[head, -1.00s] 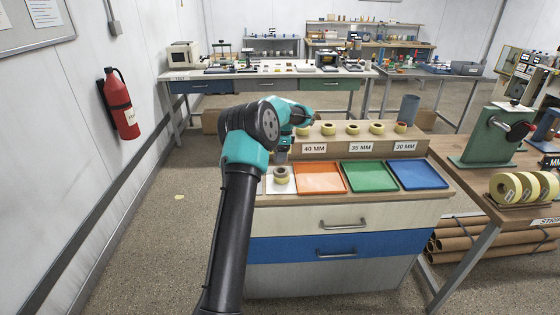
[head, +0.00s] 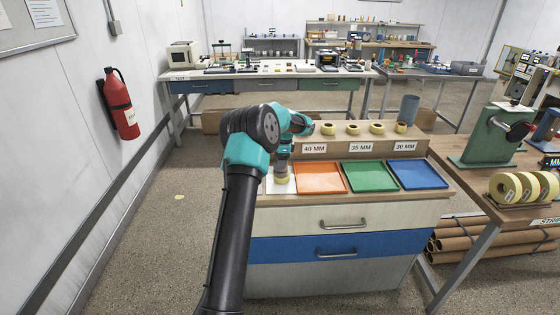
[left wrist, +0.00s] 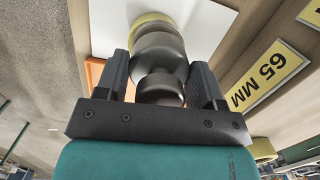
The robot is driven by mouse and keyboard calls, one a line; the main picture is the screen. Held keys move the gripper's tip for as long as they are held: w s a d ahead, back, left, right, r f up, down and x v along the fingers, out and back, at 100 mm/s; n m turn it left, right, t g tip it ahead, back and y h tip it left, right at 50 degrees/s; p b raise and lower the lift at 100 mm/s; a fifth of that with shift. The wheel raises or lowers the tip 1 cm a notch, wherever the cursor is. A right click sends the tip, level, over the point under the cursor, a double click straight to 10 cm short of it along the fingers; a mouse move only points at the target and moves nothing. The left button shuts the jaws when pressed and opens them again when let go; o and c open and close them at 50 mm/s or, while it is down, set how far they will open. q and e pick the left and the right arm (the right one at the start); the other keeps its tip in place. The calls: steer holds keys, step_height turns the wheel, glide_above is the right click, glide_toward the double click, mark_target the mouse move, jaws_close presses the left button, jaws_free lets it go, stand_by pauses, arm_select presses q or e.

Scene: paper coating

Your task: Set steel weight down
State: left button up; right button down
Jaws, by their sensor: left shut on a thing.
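My left gripper (head: 283,163) points down over the white pad (head: 271,188) at the left end of the tray row. It is shut on the steel weight (left wrist: 160,62), a dark grey knobbed piece that shows between the jaws in the left wrist view. A yellow tape roll (head: 281,180) sits on the pad right under the gripper; its edge also shows behind the weight in the left wrist view (left wrist: 150,20). The weight is at or just above the roll; I cannot tell whether it touches. My right gripper is not in view.
Orange (head: 320,178), green (head: 370,177) and blue (head: 418,175) trays lie empty to the right. Behind them a raised wooden ledge (head: 345,143) carries several tape rolls and size labels. A green stand (head: 488,138) is on the right bench.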

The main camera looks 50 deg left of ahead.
arm_select(q)
steer(key=shift+f, duration=0.5)
steer(key=o, duration=1.4)
steer(key=shift+o, duration=0.2)
steer(key=r, duration=0.8)
steer(key=w+d+r, duration=0.1)
steer(key=r, duration=0.4)
steer(key=shift+w, duration=0.1)
